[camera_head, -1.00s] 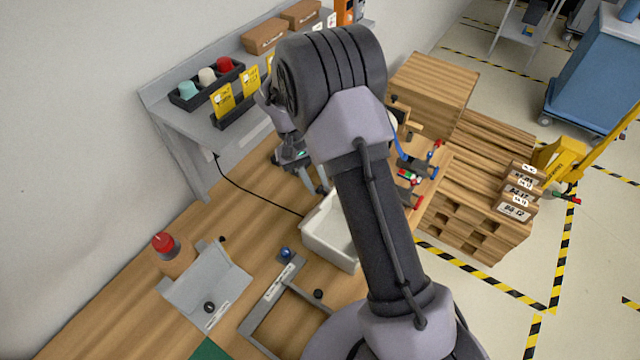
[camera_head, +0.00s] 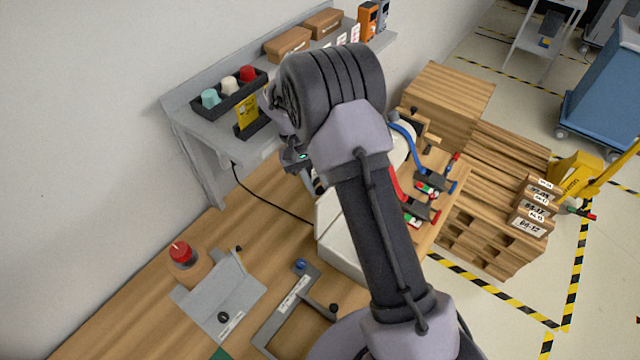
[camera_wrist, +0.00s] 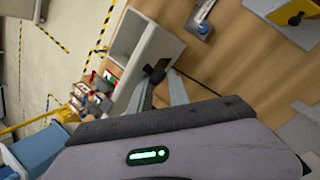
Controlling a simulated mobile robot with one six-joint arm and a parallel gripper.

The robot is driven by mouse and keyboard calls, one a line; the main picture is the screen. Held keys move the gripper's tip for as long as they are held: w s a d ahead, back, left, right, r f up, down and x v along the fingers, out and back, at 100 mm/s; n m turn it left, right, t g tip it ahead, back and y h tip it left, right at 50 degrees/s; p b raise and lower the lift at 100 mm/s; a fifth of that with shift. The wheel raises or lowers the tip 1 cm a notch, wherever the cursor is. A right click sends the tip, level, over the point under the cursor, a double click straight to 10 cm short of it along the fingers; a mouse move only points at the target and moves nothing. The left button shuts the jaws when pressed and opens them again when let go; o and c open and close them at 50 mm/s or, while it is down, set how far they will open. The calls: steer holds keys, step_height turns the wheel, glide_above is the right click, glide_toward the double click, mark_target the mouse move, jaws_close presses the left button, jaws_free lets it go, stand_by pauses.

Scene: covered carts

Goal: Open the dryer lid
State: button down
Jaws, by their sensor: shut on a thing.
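The dryer is a white box (camera_head: 345,255) on the wooden bench, partly hidden behind my arm in the head view. In the wrist view the dryer (camera_wrist: 120,40) shows a grey recessed area beside a pale panel (camera_wrist: 165,45), which looks like its lid. The lid's exact angle is hard to tell. A dark knob (camera_wrist: 154,72) sits at the near end of the white box. My gripper (camera_wrist: 162,80) is shut on this knob, its two grey fingers reaching it from below in the picture. In the head view my fingers are mostly hidden by the arm.
A grey frame with a blue knob (camera_head: 300,266) lies in front of the dryer. A shelf (camera_head: 205,125) runs along the wall. Red and blue clamps (camera_head: 425,185) are at right.

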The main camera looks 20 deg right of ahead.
steer(key=shift+s+a+f, duration=0.2)
steer(key=shift+s+f, duration=0.25)
steer(key=shift+f, duration=0.05)
steer(key=c, duration=1.7)
jaws_free()
steer(key=o, duration=0.4)
steer(key=shift+a, duration=0.15)
steer(key=shift+o, duration=0.5)
steer(key=shift+a, duration=0.15)
steer(key=shift+d+r, duration=0.1)
steer(key=shift+d, duration=0.15)
steer(key=shift+r, duration=0.1)
